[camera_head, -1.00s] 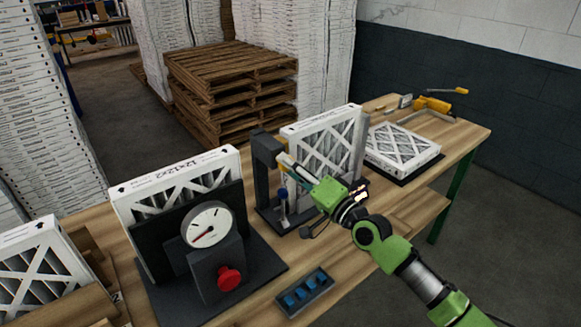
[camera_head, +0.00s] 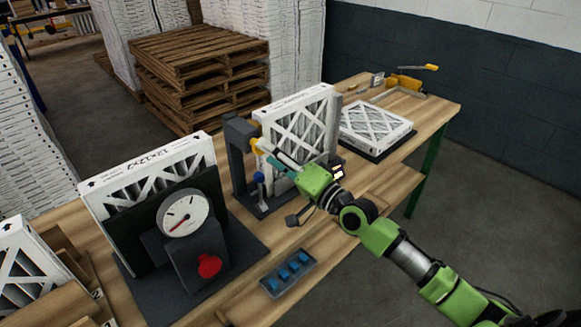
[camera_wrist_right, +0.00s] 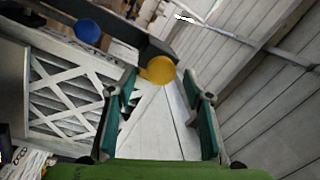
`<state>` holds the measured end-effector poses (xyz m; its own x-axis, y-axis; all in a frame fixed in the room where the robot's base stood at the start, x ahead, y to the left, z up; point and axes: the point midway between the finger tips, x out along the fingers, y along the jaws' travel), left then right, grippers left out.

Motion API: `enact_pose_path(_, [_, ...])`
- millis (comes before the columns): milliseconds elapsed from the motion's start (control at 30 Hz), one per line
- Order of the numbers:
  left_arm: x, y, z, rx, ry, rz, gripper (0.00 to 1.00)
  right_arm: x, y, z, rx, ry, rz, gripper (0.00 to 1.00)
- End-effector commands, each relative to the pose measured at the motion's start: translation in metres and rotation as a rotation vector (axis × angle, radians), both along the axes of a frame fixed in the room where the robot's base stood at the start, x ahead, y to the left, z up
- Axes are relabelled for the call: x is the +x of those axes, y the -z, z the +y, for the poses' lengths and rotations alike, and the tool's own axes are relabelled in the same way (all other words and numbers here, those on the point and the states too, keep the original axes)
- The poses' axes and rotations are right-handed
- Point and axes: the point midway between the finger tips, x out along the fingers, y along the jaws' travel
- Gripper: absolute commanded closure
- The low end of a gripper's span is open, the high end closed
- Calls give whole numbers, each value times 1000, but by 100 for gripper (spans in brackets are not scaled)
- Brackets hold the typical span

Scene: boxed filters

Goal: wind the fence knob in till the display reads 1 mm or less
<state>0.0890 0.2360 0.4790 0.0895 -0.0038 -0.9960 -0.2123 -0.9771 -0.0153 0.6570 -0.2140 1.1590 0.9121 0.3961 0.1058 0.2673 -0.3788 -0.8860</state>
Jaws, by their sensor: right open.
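A round yellow knob (camera_head: 257,145) sits on the dark upright frame (camera_head: 238,150) beside a boxed filter (camera_head: 300,125). My right gripper (camera_head: 272,156) is open and empty, with its fingertips close to the yellow knob. In the right wrist view the yellow knob (camera_wrist_right: 160,70) lies at the far end of the gap between the teal finger pads (camera_wrist_right: 158,88); I cannot tell whether they touch it. A blue knob (camera_head: 258,177) stands lower on the frame and also shows in the wrist view (camera_wrist_right: 87,31). A small lit display (camera_head: 338,172) shows beyond the gripper, its digits unreadable. My left gripper is out of view.
A dial gauge (camera_head: 184,213) with a red button (camera_head: 209,265) stands at the left before another boxed filter (camera_head: 150,170). A tray of blue pieces (camera_head: 288,272) lies near the front edge. A flat filter (camera_head: 376,128) lies at the right. Wooden pallets (camera_head: 195,70) stand behind the bench.

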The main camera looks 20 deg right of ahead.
Motion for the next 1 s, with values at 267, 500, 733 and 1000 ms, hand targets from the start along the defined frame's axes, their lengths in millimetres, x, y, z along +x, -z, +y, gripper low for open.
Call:
enact_pose_path(267, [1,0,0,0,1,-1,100,-54,8,-23,-4,-1,4,53])
enact_pose_path(500, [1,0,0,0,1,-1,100,-80,10,-35,-1,1,0,53])
enact_pose_path(733, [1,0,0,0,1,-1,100,-86,10,-37,1,-1,0,53])
enact_pose_path(1000, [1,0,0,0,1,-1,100,-86,10,-37,1,0,-1,53])
